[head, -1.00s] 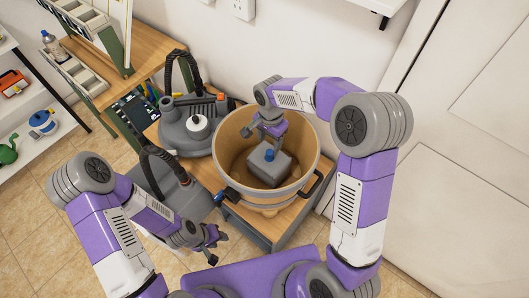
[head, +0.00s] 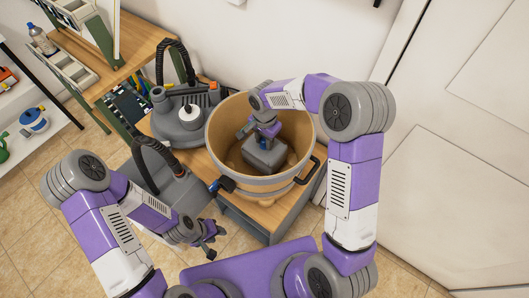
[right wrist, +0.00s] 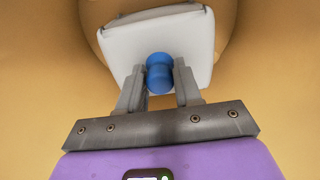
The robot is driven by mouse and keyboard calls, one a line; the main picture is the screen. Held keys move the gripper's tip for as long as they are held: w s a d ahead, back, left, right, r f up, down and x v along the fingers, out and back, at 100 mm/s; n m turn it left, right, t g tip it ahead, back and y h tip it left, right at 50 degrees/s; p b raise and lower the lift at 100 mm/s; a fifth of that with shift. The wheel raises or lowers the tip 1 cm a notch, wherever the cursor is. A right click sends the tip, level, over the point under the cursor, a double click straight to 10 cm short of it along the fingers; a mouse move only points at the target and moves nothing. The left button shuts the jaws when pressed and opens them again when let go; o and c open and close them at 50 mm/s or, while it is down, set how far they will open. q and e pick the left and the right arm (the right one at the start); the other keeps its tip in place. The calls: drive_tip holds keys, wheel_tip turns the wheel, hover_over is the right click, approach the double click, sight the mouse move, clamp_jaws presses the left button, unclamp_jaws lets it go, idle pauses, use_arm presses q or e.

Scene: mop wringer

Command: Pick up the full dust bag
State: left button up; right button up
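The full dust bag (head: 266,160) shows as a grey, box-shaped body with a blue knob on top. It sits inside the round tan tub (head: 226,140). In the right wrist view the bag's pale body (right wrist: 190,40) and blue knob (right wrist: 160,73) are near the top middle. My right gripper (right wrist: 161,78) reaches down into the tub, one finger on each side of the knob; the fingers look closed against it. In the head view my right gripper (head: 262,136) partly covers the knob. My left gripper (head: 213,236) is open and empty, outside the tub at its lower left.
The tub stands on a wooden-topped cart (head: 290,212), its grey rim and dark handles around the bag. A grey vacuum head with a black hose (head: 180,125) stands directly left. A wooden workbench (head: 140,45) is behind left, the wall behind and white doors right.

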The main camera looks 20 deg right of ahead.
clamp_jaws()
idle(1.1)
